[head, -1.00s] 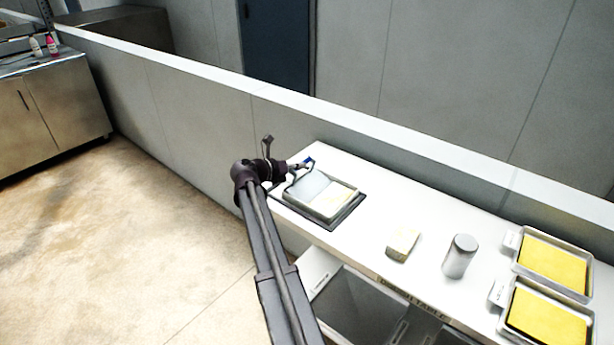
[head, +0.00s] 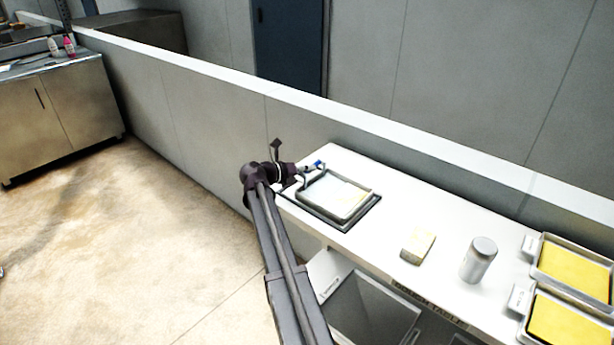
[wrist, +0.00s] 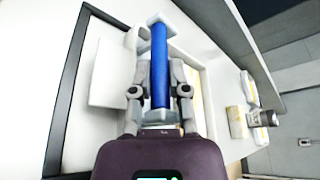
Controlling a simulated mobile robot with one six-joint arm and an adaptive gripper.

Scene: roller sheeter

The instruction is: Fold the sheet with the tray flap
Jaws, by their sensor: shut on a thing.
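The shallow tray (head: 322,210) sits on a dark mat (head: 318,217) at the left end of the white table. A pale sheet (head: 340,192) with yellowish patches shows inside it. My gripper (wrist: 160,92) is shut on the blue handle (wrist: 159,65) of the tray flap, with one finger on each side. In the head view the handle (head: 317,165) shows at the tray's far left corner, above the table. A white panel (wrist: 112,75) shows left of the handle in the wrist view. I cannot tell the flap's exact tilt; the gripper partly hides it.
A pale yellow block (head: 417,246) and a grey canister (head: 479,258) stand on the table to the right of the tray. Two trays with yellow sheets (head: 575,266) are at the right end. A low wall (head: 400,135) runs behind the table (head: 385,228).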

